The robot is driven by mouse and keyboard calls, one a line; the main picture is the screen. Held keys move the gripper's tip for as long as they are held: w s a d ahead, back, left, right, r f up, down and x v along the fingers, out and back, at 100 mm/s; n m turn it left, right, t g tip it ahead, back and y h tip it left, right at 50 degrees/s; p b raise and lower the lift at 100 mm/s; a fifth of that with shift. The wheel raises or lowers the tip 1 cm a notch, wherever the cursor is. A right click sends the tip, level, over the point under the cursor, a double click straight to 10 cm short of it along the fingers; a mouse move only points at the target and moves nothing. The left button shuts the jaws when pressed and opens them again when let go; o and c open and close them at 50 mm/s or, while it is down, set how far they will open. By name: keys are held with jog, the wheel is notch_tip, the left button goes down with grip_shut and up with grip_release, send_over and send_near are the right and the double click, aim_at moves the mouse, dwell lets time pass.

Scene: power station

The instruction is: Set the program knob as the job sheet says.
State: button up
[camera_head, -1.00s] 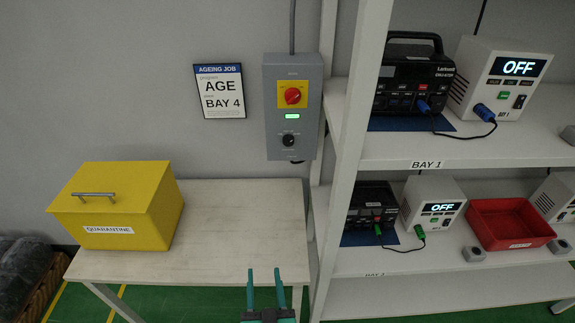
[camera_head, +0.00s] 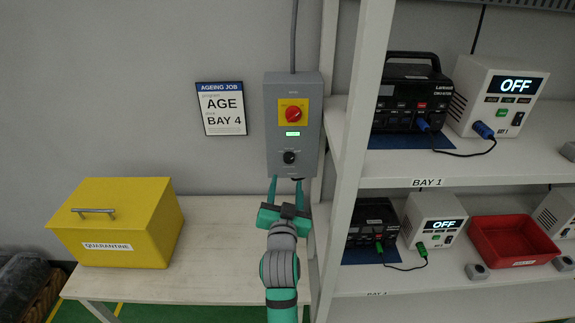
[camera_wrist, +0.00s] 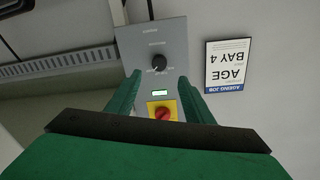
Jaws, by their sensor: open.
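The grey control box (camera_head: 309,108) hangs on the wall above the table. Its black program knob (camera_head: 290,157) sits low on the box, under a lit green display (camera_head: 293,134) and a red rotary switch (camera_head: 293,114) on a yellow plate. The job sheet (camera_head: 221,109) on the wall reads AGE, BAY 4. My gripper (camera_head: 287,180) is open and empty, just below the box and the knob. In the wrist view, turned upside down, the knob (camera_wrist: 159,62) shows between and beyond the fingers, apart from them. The knob's labels are too small to read.
A yellow quarantine box (camera_head: 125,222) stands on the table (camera_head: 215,215) at left. A shelf post (camera_head: 352,150) is close right of the control box. The shelves hold power units reading OFF and a red bin (camera_head: 512,240).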

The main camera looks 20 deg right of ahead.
aim_at(289, 161)
jog(key=x, duration=1)
jog(key=shift+w+d, duration=0.2)
jog(key=c, duration=1)
